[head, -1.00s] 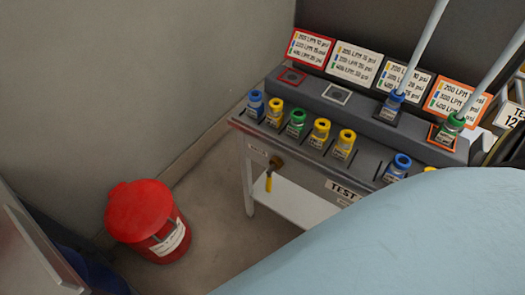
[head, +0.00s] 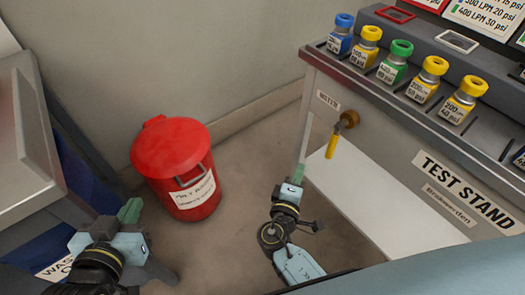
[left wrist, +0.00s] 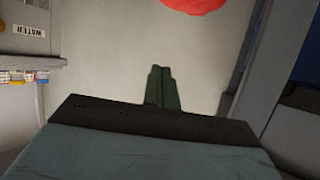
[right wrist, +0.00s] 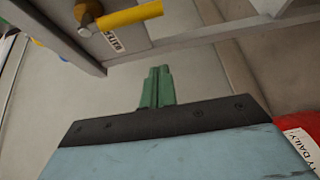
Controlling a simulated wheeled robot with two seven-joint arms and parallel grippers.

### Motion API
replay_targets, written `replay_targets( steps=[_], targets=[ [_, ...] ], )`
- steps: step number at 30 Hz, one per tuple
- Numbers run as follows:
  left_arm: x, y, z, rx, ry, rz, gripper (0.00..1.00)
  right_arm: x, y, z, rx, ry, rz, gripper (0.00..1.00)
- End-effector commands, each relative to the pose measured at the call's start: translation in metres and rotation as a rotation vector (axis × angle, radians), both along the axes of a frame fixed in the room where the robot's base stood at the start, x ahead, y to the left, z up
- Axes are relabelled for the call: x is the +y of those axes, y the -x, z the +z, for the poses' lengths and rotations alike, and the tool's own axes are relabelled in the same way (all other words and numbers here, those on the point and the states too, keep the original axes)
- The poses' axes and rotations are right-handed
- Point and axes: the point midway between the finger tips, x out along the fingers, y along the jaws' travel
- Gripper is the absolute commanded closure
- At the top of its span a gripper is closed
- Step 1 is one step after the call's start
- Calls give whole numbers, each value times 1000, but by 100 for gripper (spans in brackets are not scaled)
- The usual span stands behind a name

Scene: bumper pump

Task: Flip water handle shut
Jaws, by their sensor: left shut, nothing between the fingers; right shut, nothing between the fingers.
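The water handle (head: 333,144) is a yellow lever on a brass valve (head: 348,120) at the front side of the test stand, by the label "WATER" (head: 328,101). It hangs downward, tilted slightly left. In the right wrist view the yellow handle (right wrist: 130,16) is at the top edge, ahead of the fingers. My right gripper (head: 298,172) is shut and empty, below and left of the handle, apart from it. My left gripper (head: 131,210) is shut and empty, further left beside the grey cabinet. Its green fingers also show closed in the left wrist view (left wrist: 163,85).
A red waste bin (head: 172,160) stands on the floor between the grippers, near the wall. The test stand (head: 420,140) holds several coloured bottles on top. A white lower shelf (head: 370,200) lies under the valve. A grey cabinet (head: 25,140) is at left.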

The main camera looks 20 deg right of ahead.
Motion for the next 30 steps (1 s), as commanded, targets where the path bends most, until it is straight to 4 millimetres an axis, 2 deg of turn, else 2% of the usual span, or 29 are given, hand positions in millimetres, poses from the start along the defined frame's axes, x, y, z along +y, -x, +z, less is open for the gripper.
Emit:
replay_targets(
  steps=[6, 17, 23, 30],
  targets=[
    [0, 3, 12, -27, 7, -1, 100, 1, -2, 12, -46, 31, -11, 100],
    [-1, 1, 15, -53, 14, -3, 100, -4, -8, 11, -43, 31, -10, 100],
    [-8, -7, 35, -186, 51, -13, 100, -24, -35, 10, -45, 30, -11, 100],
    [-17, -12, 74, -417, 120, -30, 100, -55, -76, 10, -44, 30, -10, 100]
  ],
)
